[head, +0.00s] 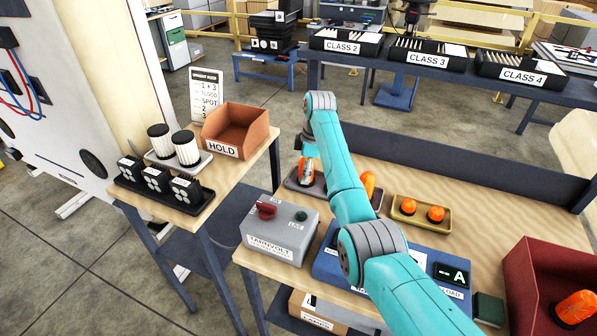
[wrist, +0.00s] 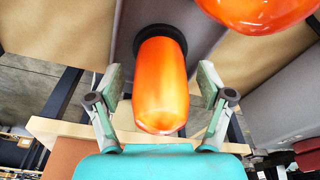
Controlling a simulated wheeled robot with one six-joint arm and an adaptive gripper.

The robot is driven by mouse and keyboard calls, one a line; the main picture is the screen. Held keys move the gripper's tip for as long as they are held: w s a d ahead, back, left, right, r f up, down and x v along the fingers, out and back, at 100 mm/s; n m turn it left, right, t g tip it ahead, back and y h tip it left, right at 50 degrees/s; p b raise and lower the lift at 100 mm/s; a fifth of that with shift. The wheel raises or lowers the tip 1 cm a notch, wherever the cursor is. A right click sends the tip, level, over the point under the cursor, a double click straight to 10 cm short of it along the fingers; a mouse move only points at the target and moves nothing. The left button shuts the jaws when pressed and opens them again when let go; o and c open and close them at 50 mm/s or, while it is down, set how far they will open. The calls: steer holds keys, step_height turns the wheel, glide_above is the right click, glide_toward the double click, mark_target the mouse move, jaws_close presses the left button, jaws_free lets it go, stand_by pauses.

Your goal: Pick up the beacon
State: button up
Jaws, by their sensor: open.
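An orange beacon (wrist: 160,80) with a black base fills the middle of the wrist view. My gripper (wrist: 161,88) is open, with one finger on each side of the beacon and a visible gap on both sides. In the head view the beacon (head: 306,172) shows partly below my wrist, above a dark tray (head: 292,186). A second orange beacon (wrist: 258,10) is at the top right of the wrist view. In the head view an orange beacon (head: 370,181) shows just right of my arm, which hides part of that tray.
A tan tray (head: 395,214) holds two short orange beacons. A red bin (head: 522,285) at the right contains an orange beacon (head: 575,307). A grey switch box (head: 280,236) stands at the bench's left. A HOLD bin (head: 262,128) sits on the side table.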

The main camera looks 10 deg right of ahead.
steer(key=c, duration=1.4)
steer(key=shift+o, duration=0.2)
steer(key=shift+r, duration=0.1)
